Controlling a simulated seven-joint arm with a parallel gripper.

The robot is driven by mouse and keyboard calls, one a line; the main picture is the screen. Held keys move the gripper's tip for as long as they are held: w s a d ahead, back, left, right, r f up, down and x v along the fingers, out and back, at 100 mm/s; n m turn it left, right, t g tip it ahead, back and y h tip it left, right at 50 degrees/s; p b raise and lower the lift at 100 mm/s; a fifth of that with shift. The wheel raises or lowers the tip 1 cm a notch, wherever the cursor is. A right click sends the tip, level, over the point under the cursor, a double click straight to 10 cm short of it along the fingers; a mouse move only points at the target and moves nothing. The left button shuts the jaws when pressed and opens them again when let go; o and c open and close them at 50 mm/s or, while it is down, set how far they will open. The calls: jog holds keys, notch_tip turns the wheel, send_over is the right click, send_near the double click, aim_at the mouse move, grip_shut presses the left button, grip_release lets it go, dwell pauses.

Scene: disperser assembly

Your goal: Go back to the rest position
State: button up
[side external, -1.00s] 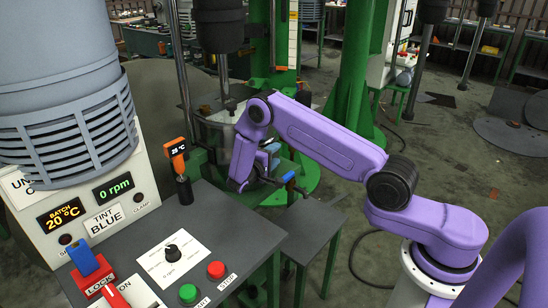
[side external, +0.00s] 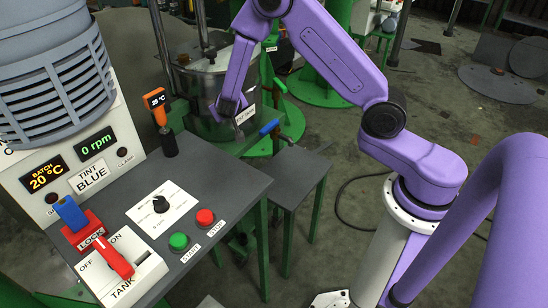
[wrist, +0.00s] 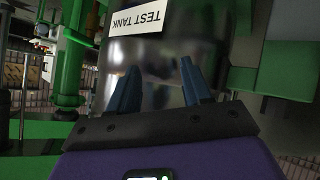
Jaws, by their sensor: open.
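My gripper (side external: 238,130) hangs at the end of my raised arm, in front of the metal test tank (side external: 203,92) in the side view. In the wrist view my gripper (wrist: 158,85) is open, its two dark blue fingers apart with nothing between them. The shiny wall of the tank (wrist: 150,60) lies beyond the fingers, with its upside-down TEST TANK label (wrist: 148,17). Whether the fingertips touch the tank cannot be told.
A blue-handled valve (side external: 270,127) sits just right of my gripper. The grey control desk (side external: 215,170) carries an orange thermometer (side external: 157,105), buttons, a knob and switches. A small grey table (side external: 290,172) stands below the valve. Green posts stand behind.

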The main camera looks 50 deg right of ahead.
jog(key=a+r+n+t+y, duration=0.1)
jog(key=a+r+n+y, duration=0.3)
jog(key=a, duration=0.5)
jog(key=s+a+r+n+g+y, duration=0.2)
jog(key=s+a+r+n+y, duration=0.15)
jog(key=s+a, duration=0.4)
jog(key=s+a+r+n+g+y, duration=0.2)
jog(key=s+a+y, duration=0.3)
jog(key=s, duration=0.5)
jog(key=s+d+r+n+g, duration=0.15)
jog(key=s+n+g, duration=0.25)
jog(key=s, duration=0.9)
jog(key=s+d+r+n+h, duration=0.1)
jog(key=s+d+n+h, duration=0.2)
jog(key=s+d, duration=0.7)
jog(key=shift+d+g+h, duration=0.4)
jog(key=shift+d+h, duration=0.35)
jog(key=shift+d, duration=0.15)
